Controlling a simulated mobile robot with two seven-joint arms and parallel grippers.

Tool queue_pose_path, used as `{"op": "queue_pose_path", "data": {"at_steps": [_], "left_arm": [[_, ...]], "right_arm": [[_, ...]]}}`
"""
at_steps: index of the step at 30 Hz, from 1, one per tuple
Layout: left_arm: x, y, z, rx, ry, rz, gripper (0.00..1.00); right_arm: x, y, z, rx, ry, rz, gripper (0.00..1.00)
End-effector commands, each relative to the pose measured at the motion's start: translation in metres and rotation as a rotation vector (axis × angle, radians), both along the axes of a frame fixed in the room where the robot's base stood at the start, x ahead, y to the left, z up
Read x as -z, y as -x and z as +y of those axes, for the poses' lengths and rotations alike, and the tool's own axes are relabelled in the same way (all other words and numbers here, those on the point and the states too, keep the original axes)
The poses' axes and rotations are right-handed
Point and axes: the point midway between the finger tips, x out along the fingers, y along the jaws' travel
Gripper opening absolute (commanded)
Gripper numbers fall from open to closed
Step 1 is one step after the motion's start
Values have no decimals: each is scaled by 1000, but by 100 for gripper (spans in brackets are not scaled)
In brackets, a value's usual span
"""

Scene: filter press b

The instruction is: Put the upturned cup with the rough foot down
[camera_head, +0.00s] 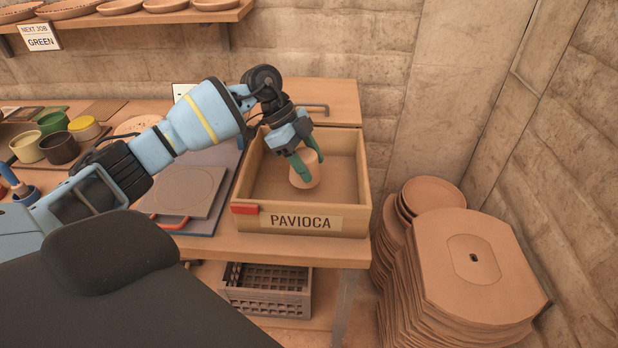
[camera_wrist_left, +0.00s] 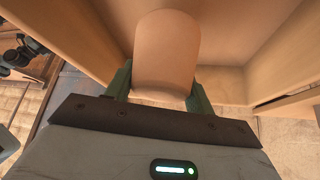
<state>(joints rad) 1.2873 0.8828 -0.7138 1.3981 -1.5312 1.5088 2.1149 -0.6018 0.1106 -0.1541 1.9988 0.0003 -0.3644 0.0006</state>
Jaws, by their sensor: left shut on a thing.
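A plain terracotta-coloured cup (camera_head: 304,172) is held between the green fingers of my left gripper (camera_head: 306,162). The cup is over or inside the wooden box labelled PAVIOCA (camera_head: 352,222), near its middle; I cannot tell whether it touches the box floor. In the left wrist view the cup (camera_wrist_left: 166,55) fills the space between the two fingers (camera_wrist_left: 160,88), with the box walls around it. Its foot cannot be made out clearly in either view. My right gripper is not in view.
A red tab (camera_head: 245,209) sits on the box's front left corner. Left of it lie stacked boards (camera_head: 185,190) and several glaze pots (camera_head: 58,147). A grey crate (camera_head: 268,290) stands below. Stacked clay-coloured slabs (camera_head: 468,262) rise at right, near the wall.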

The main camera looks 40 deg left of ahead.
Motion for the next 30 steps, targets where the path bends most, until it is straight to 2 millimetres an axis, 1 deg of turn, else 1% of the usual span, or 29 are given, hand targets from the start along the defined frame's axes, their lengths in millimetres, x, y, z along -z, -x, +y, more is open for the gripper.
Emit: {"op": "queue_pose_path", "data": {"at_steps": [2, 8, 10, 15, 18, 28, 29, 30], "left_arm": [[7, 0, 0, 0, 1, 0, 28], [9, 0, 0, 1, 1, -2, 28], [14, 0, 0, 2, 1, 0, 28], [36, 0, -1, 2, 2, 2, 28], [46, 0, -1, 1, 2, 0, 28], [47, 0, 0, 2, 1, -1, 28], [47, 0, 0, 2, 0, -1, 57], [48, 0, 0, 2, 0, -1, 63]], "right_arm": [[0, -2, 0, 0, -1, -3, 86], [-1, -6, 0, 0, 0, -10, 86], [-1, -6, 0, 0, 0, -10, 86], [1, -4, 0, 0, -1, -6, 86], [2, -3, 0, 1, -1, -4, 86], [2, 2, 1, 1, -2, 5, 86], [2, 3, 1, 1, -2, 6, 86], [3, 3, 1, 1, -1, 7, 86]]}}
